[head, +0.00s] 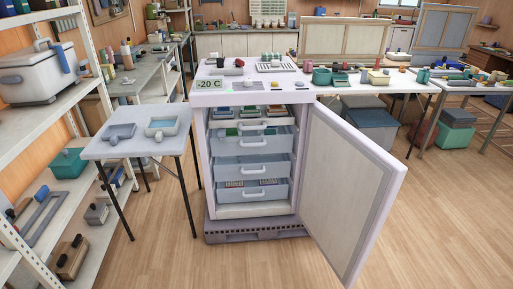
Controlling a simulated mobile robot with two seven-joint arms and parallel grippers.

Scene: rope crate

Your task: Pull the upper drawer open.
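A white upright freezer (198,150) marked "-20 C" stands in the middle of the head view. Its door (345,190) is swung wide open to the right. Inside is a stack of pale blue drawers with white bar handles. At the top, small boxes (248,111) sit above a white handle (251,126). The drawer just below has its handle (253,143) facing front and green items near its top edge. Two lower drawers show handles (253,168), the lowest with reddish racks inside. I cannot tell how far each drawer sticks out. Neither gripper is in view.
A small grey table (105,147) with two trays stands left of the freezer. A shelf rack (85,70) fills the left edge. A long table (400,86) with containers runs behind on the right. The floor (245,268) in front is clear, apart from the open door.

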